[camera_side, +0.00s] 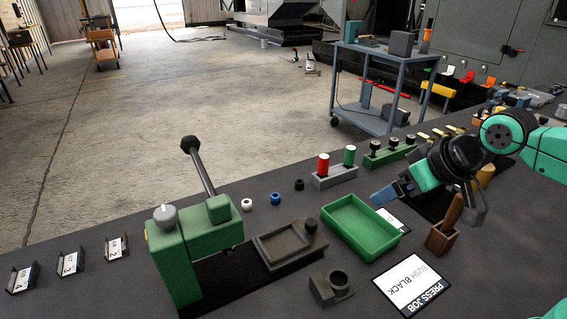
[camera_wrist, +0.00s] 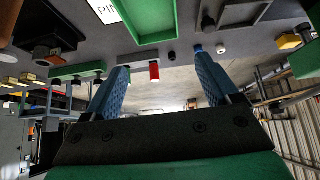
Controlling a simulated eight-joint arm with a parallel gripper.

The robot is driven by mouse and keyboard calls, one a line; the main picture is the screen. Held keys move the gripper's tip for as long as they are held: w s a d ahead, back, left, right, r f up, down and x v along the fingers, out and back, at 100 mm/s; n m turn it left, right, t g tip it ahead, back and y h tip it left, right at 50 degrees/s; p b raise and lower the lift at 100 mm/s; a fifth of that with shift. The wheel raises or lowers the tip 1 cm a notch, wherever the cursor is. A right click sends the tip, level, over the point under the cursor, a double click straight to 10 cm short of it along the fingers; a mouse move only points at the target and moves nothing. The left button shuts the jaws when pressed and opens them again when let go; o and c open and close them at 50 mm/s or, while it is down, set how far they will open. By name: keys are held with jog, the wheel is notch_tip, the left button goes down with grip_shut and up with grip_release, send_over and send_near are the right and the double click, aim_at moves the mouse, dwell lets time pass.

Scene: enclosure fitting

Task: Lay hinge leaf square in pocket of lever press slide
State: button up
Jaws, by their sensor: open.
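The green lever press (camera_side: 190,250) stands on the bench at left, its dark lever raised and tilted. Its grey-brown slide (camera_side: 285,243) extends to the right, with a shallow rectangular pocket facing up and a dark round knob at its far corner. I see no plate lying in the pocket. I cannot make out a hinge leaf for certain in either view. My gripper (camera_side: 385,192) is to the right of the slide, above the bench beyond the green tray. In the wrist view my gripper (camera_wrist: 160,85) shows two blue fingers spread apart with nothing between them.
An empty green tray (camera_side: 328,221) lies right of the slide. A bored grey block (camera_side: 331,288), a white job card (camera_side: 412,284) and a brown holder (camera_side: 442,238) stand nearby. White, blue and black rings (camera_side: 299,184) and a red cylinder (camera_side: 323,164) sit behind. Numbered stands (camera_side: 70,263) are left.

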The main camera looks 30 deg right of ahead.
jog(key=n, duration=0.1)
jog(key=n+g, duration=0.7)
jog(key=n, duration=0.9)
send_over(338, 282)
notch_tip(338, 282, down, 8)
jog(key=shift+r, duration=0.1)
jog(key=shift+f, duration=2.85)
grip_shut()
